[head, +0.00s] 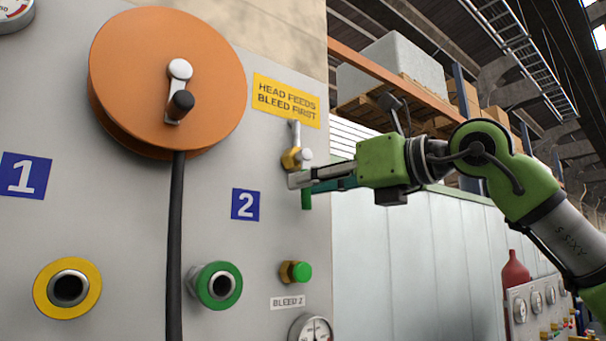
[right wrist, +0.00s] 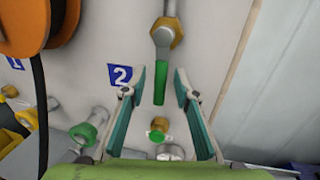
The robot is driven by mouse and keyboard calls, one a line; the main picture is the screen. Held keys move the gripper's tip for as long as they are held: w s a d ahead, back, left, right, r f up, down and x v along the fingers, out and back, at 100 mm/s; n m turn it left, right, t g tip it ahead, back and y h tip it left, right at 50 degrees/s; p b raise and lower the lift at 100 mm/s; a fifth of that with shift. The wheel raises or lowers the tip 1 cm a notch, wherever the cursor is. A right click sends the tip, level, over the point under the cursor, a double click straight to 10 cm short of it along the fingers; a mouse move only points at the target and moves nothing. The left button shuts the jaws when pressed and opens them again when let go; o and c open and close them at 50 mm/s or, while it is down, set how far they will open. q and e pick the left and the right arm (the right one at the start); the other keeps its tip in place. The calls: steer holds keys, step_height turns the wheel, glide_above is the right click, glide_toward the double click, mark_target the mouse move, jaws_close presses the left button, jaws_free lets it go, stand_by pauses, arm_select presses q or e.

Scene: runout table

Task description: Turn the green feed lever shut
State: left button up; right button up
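The green feed lever (head: 307,199) hangs straight down from a brass valve (head: 291,158) on a pipe, right of the blue "2" plate. In the right wrist view, the lever's green handle (right wrist: 160,83) lies between the two fingers, with a gap on each side. My right gripper (head: 296,180) reaches in from the right, its fingertips at the lever. In the right wrist view the gripper (right wrist: 160,75) is open. The gripper hides part of the lever in the head view. My left gripper is not in view.
Below the lever, a green-capped bleed fitting (head: 296,272) sticks out above the "BLEED 2" label. A green-ringed port (head: 216,286) is to its left. An orange reel (head: 135,80) with a black hose stands out at upper left. The panel's right edge is close by.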

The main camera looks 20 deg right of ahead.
steer(key=shift+w+a+r, duration=0.15)
steer(key=shift+w+a, duration=0.1)
steer(key=shift+w, duration=0.25)
steer(key=shift+w+a, duration=0.15)
steer(key=shift+w, duration=0.2)
jaws_close()
arm_select(q)
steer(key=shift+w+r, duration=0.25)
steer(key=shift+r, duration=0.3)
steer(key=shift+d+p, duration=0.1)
steer(key=shift+p, duration=0.2)
